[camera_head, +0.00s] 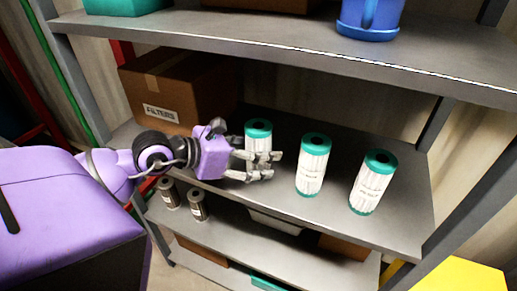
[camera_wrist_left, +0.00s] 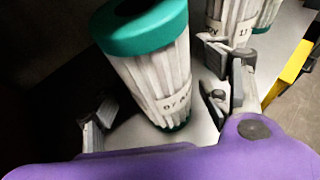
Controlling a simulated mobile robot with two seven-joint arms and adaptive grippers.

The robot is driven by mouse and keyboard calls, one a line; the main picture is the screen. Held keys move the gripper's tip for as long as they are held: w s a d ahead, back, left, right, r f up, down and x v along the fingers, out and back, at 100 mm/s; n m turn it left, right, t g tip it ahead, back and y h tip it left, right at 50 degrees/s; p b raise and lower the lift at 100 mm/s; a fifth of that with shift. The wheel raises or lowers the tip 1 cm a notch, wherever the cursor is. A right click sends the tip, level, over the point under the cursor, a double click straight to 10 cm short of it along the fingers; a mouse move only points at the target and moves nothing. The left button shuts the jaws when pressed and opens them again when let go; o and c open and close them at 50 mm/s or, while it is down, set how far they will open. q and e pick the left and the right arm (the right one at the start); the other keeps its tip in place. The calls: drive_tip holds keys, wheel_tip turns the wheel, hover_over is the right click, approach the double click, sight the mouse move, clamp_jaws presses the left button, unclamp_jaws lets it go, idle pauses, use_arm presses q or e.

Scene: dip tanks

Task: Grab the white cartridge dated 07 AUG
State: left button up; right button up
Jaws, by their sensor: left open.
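Three white pleated cartridges with green end caps stand upright on the middle shelf in the head view: a left one (camera_head: 259,143), a middle one (camera_head: 312,166) and a right one (camera_head: 372,184). My left gripper (camera_head: 272,165) is open in front of the left cartridge, its fingers covering the lower part. In the left wrist view the nearest cartridge (camera_wrist_left: 155,80) stands between the spread fingers (camera_wrist_left: 160,112), with no clear grip on it. Its label is partly visible and the date is too blurred to read surely. A second cartridge (camera_wrist_left: 231,25) behind the right finger has a label ending in about 17.
A brown box marked FILTERS (camera_head: 178,88) stands on the same shelf at the left. The upper shelf (camera_head: 290,45) overhangs and carries a blue container (camera_head: 369,20). Two small dark-capped canisters (camera_head: 197,204) stand on the shelf below. A grey upright (camera_head: 470,190) bounds the right.

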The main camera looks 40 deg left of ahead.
use_arm(q)
drive_tip(key=shift+w+d+f, duration=0.1)
drive_tip(key=shift+w, duration=0.1)
drive_tip(key=c, duration=1.4)
